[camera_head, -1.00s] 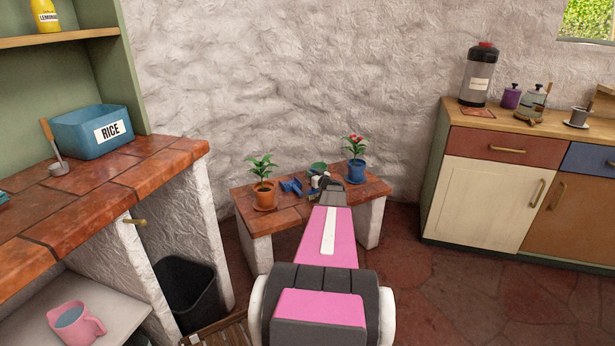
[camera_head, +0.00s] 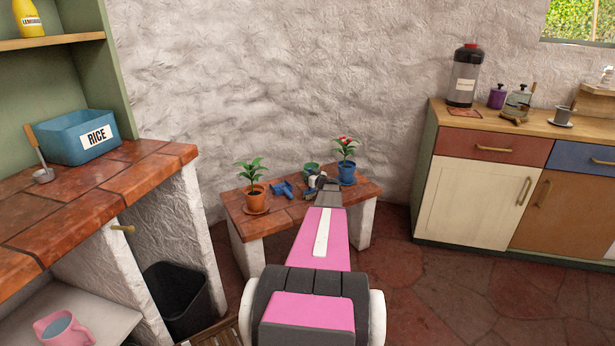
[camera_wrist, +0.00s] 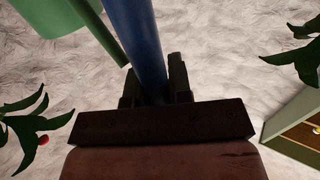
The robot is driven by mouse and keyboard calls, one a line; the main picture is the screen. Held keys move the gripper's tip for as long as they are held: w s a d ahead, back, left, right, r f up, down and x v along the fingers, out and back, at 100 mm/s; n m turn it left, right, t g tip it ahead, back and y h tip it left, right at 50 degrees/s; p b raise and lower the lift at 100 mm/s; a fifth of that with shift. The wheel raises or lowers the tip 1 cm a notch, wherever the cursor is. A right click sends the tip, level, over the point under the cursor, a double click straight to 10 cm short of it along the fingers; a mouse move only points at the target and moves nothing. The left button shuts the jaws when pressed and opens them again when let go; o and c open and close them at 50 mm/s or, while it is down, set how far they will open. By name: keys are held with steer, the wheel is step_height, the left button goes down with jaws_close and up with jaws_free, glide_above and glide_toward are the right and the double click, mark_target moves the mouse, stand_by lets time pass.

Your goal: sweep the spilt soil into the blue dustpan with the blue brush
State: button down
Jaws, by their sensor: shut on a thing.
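My gripper (camera_head: 322,183) is over the right part of the low tiled bench, between two potted plants. It is shut on a blue handle (camera_wrist: 138,40), which I take to be the blue brush; the wrist view shows this handle between the fingers. The brush head (camera_head: 310,195) is small and partly hidden by my gripper. A blue object (camera_head: 283,190), seemingly the dustpan, lies on the bench left of my gripper, apart from it. I cannot make out the spilt soil at this size.
An orange-potted plant (camera_head: 255,198) stands on the bench's left, a blue-potted red-flowered plant (camera_head: 347,177) on its right. A green pot (camera_head: 311,169) stands behind my gripper. The tiled bench (camera_head: 285,222) is small. A black bin (camera_head: 175,290) stands on the floor at left.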

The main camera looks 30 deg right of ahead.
steer(key=shift+w+a+f, duration=0.1)
steer(key=shift+w+a, duration=0.15)
steer(key=shift+a, duration=1.5)
steer(key=shift+w+a+r, duration=0.1)
steer(key=shift+w+a, duration=0.1)
steer(key=shift+a, duration=1.5)
steer(key=shift+w+a+f, duration=0.1)
steer(key=shift+w+a, duration=0.15)
steer(key=shift+a, duration=1.5)
step_height(320, 180, up, 6)
